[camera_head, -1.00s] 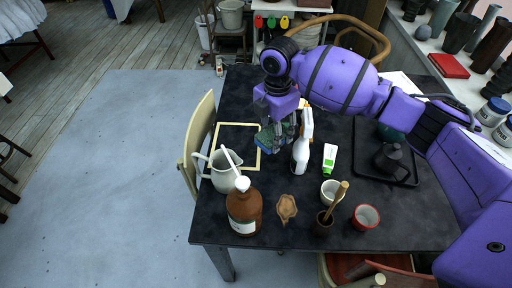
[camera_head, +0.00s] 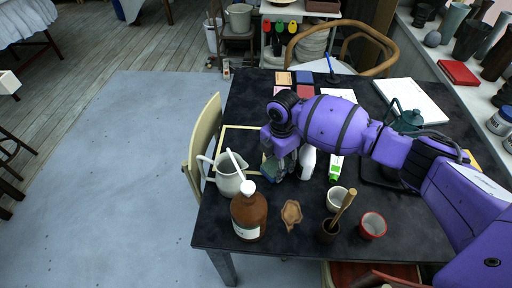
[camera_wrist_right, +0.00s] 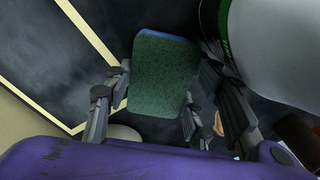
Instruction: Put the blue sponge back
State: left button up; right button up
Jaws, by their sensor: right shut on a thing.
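The sponge, with a green face and a blue edge, is in my right gripper in the wrist view (camera_wrist_right: 163,80). My right gripper (camera_wrist_right: 150,105) is shut on it, with a finger on each side. In the head view the right gripper (camera_head: 278,168) is low over the dark table, between the white jug and the white spray bottle, and hides most of the sponge. A cream rectangular outline (camera_head: 256,128) lies on the table at the left. I cannot tell whether the sponge touches the table. My left gripper is not in view.
A white jug (camera_head: 228,180) and brown pump bottle (camera_head: 248,215) stand in front on the left. The white spray bottle (camera_head: 308,162) is close on the right. A white cup (camera_head: 337,198), brush pot (camera_head: 330,231) and red-rimmed cup (camera_head: 372,226) stand front right.

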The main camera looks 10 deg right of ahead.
jog(key=shift+s, duration=0.1)
jog(key=shift+f, duration=0.2)
jog(key=o, duration=0.8)
notch_tip(320, 180, up, 12)
jog(key=shift+r+p, duration=0.2)
jog(key=shift+p, duration=0.2)
